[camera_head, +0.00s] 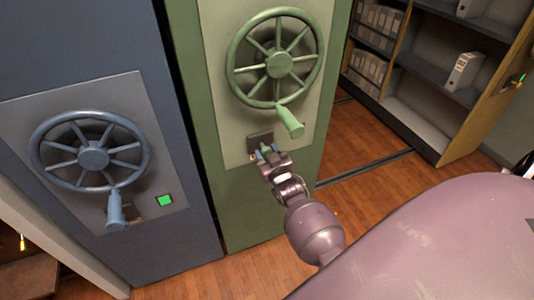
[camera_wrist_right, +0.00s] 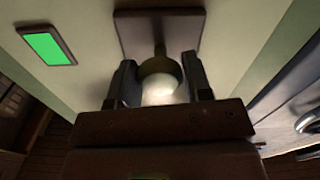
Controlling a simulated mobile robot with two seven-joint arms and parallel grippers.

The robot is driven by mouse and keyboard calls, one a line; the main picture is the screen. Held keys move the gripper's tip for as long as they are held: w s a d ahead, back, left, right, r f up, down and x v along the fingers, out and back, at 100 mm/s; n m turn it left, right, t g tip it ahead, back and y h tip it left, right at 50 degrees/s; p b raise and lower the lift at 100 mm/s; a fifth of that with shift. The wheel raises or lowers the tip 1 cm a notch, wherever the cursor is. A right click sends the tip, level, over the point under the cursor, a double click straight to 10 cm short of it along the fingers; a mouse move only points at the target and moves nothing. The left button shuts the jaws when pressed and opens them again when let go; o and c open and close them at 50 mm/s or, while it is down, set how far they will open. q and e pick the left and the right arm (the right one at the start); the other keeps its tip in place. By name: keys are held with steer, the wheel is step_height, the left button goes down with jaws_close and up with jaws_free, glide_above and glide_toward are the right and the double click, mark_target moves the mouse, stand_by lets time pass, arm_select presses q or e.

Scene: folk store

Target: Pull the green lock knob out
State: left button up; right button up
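The green lock knob (camera_wrist_right: 160,70) shows in the right wrist view as a round olive-green piece with a bright pale face, on a short stem from a dark brown plate (camera_wrist_right: 130,27). My right gripper (camera_wrist_right: 160,88) has one finger on each side of the knob, and both fingers appear to touch it. In the head view, my right gripper (camera_head: 267,153) is at the dark plate (camera_head: 260,138) low on the green cabinet's pale panel. The knob is mostly hidden there by the fingers. My left gripper is not in view.
A green handwheel (camera_head: 280,65) with a handle (camera_head: 290,122) hangs just above my right gripper. A blue cabinet with a blue wheel (camera_head: 93,158) and a lit green indicator (camera_head: 164,201) stands left. Shelves with binders (camera_head: 463,70) stand back right. Wooden floor (camera_head: 365,150) is clear between.

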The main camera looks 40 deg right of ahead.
steer(key=c, duration=0.8)
steer(key=shift+o, duration=0.2)
steer(key=p+v, duration=0.1)
steer(key=v, duration=0.2)
steer(key=shift+s, duration=0.2)
steer(key=o, duration=0.8)
steer(key=shift+f, duration=0.1)
steer(key=o, duration=0.5)
steer(key=shift+s+a, duration=0.1)
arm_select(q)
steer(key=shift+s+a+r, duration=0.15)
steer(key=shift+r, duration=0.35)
